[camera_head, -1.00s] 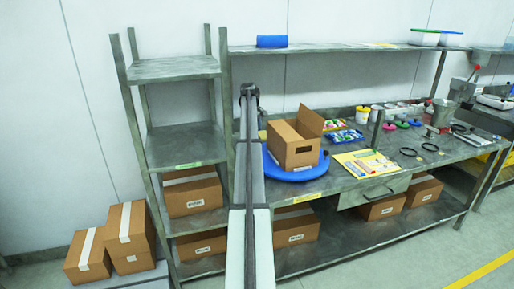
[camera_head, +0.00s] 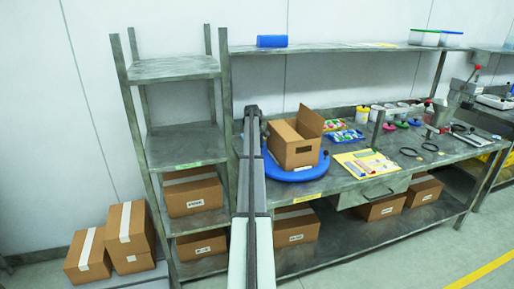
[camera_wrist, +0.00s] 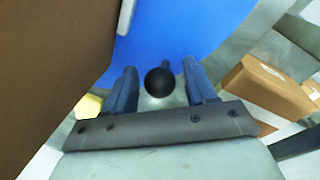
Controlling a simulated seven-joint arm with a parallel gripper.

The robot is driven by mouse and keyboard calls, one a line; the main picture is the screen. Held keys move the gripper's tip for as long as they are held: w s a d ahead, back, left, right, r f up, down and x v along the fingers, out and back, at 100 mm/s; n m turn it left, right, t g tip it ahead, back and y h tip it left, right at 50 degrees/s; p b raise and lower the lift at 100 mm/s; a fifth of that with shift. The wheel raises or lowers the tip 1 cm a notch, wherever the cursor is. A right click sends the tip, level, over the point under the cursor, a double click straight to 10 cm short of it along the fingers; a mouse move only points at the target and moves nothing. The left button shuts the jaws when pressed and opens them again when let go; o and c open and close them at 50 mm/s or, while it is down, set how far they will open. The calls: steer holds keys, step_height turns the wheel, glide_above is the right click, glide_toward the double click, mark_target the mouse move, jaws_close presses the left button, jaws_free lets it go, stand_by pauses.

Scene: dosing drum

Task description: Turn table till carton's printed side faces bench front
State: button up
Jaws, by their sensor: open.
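The brown carton (camera_head: 294,145) with open flaps sits on the blue round turntable (camera_head: 290,174) on the bench. Its face toward the bench front is plain except for a dark slot; I cannot make out print there. In the wrist view the carton (camera_wrist: 50,60) fills the left side, with a small white patch at its edge. My gripper (camera_wrist: 161,88) is open, its two fingers either side of a black ball knob (camera_wrist: 159,82) over the blue turntable (camera_wrist: 170,35). Contact with the knob cannot be told. In the head view my arm hides the gripper.
A yellow sheet (camera_head: 366,164), coloured packets (camera_head: 345,137) and several small tubs lie on the bench right of the turntable. A grey shelf rack (camera_head: 185,142) stands left of my arm. Cartons (camera_head: 296,226) sit on the lower shelf.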

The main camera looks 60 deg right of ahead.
jaws_close()
stand_by(0.4)
